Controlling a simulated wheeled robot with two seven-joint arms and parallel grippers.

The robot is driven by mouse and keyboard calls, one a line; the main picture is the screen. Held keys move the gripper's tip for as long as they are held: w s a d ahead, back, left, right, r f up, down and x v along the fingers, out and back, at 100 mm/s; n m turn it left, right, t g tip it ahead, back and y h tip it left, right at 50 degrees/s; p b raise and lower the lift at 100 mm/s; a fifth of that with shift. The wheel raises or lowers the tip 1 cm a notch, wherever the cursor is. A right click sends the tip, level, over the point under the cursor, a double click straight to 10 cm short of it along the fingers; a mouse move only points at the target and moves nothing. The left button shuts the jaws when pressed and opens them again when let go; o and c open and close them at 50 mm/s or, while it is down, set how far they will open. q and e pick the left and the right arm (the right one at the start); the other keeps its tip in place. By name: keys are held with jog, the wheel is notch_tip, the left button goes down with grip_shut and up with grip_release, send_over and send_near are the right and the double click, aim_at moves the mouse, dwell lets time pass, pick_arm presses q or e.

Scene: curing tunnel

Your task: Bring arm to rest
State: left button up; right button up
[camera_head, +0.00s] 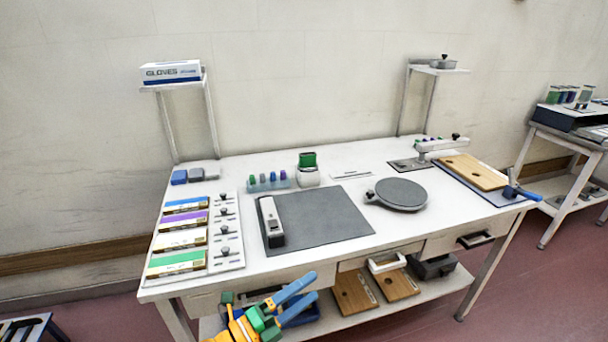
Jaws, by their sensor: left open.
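My left gripper (297,297) shows at the bottom of the head view, below the front edge of the white workbench (330,252). Its two blue fingers are apart with nothing between them, and they point up and to the right. My orange and green wrist parts trail to the lower left. The gripper is in front of the bench's lower shelf and hides part of a blue bin there. My right gripper is not in view.
On the bench are a dark mat (330,215), a white-and-black tool (270,222), a round grey plate (400,194), colored packets (178,262) and a wooden board (474,172). The lower shelf (420,293) holds more boards. Red floor is open at right (500,310).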

pick_arm(q)
jog(key=s+a+f+n+y, duration=0.35)
jog(key=f+n, duration=0.25)
jog(key=f, duration=0.2)
jog(key=s+a+f+n+y, duration=0.2)
jog(key=a+f+n+y, duration=0.35)
jog(key=f, duration=0.35)
jog(key=s+a+f+n+y, duration=0.35)
jog(key=f+n, duration=0.25)
jog(key=f, duration=0.2)
jog(key=s+a+f+n+g+y, duration=0.1)
jog(key=s+a+f+n+g, duration=0.1)
jog(key=s, duration=0.7)
jog(key=s+a+f+n+g+y, duration=0.1)
jog(key=s+a+f+n+g, duration=0.1)
jog(key=s+f+n+g, duration=0.2)
jog(key=s+a+f+n+g+y, duration=0.1)
jog(key=s+f, duration=0.6)
jog(key=s, duration=0.9)
jog(key=a+n+g, duration=0.1)
jog(key=n+g, duration=0.1)
jog(key=g, duration=0.1)
jog(key=shift+a+f+n, duration=0.3)
jog(key=shift+f+n, duration=0.05)
